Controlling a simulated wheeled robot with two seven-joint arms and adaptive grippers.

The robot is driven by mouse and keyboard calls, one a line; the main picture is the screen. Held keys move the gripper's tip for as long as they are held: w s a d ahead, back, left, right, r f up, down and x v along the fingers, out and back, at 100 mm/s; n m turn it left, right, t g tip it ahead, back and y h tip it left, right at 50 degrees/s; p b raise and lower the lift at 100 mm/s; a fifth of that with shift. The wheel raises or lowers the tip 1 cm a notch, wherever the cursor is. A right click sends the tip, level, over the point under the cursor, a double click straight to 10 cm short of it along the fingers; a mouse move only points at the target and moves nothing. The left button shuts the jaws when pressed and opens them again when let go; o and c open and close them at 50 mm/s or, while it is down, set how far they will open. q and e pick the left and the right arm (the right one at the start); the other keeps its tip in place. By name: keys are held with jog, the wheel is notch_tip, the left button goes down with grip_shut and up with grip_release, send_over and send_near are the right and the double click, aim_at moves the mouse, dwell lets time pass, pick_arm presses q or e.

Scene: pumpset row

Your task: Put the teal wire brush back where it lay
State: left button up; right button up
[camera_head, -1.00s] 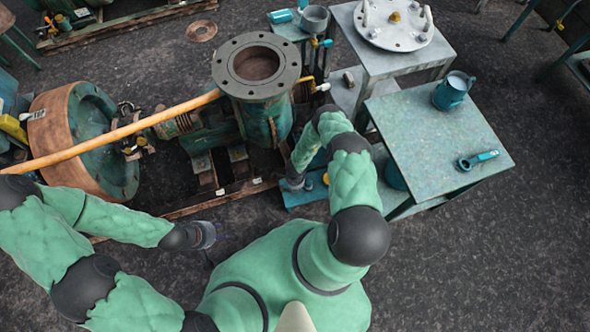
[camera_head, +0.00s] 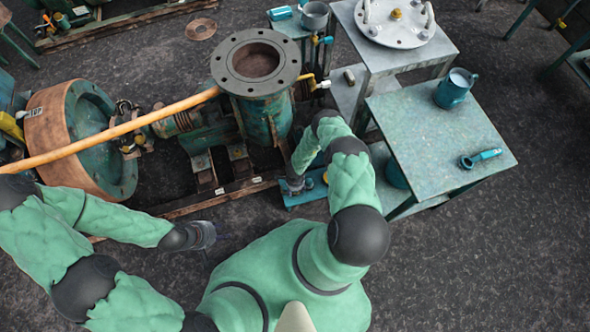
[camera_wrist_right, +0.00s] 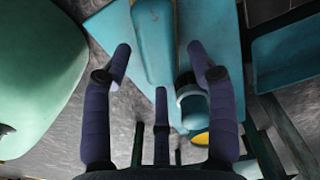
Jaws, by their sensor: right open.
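A long teal piece (camera_wrist_right: 153,40) with rounded ends, likely the wire brush, lies on a blue bench top (camera_wrist_right: 215,35) in the right wrist view; I see no bristles. My right gripper (camera_wrist_right: 158,60) is open, its two dark fingers on either side of the near end of this piece. In the head view my right gripper (camera_head: 295,186) is low over the small blue bench (camera_head: 306,196), and the arm hides much of it. My left gripper (camera_head: 210,235) hangs over the dark floor, too small to tell open from shut.
A teal cylindrical thing (camera_wrist_right: 192,103) stands close to the right finger. In the head view, a flanged pump (camera_head: 256,100) stands left of the bench. A table (camera_head: 435,140) on the right holds a teal mug (camera_head: 454,90) and a ring-ended tool (camera_head: 482,157).

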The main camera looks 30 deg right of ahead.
jog(key=shift+r, duration=0.1)
jog(key=s+a+r+n+y+p, duration=0.1)
jog(key=a+r+n+p, duration=0.3)
jog(key=r, duration=0.9)
jog(key=s+a+r+n+y+p, duration=0.15)
jog(key=a+r+n, duration=0.4)
jog(key=r, duration=0.85)
jog(key=s+a+r+n, duration=0.3)
jog(key=r+n, duration=0.1)
jog(key=r, duration=0.2)
jog(key=s+a+r+n+y, duration=0.1)
jog(key=s+a+r+n, duration=0.3)
jog(key=r, duration=0.2)
jog(key=shift+s, duration=0.2)
jog(key=shift+d+y, duration=0.15)
jog(key=shift+y, duration=0.1)
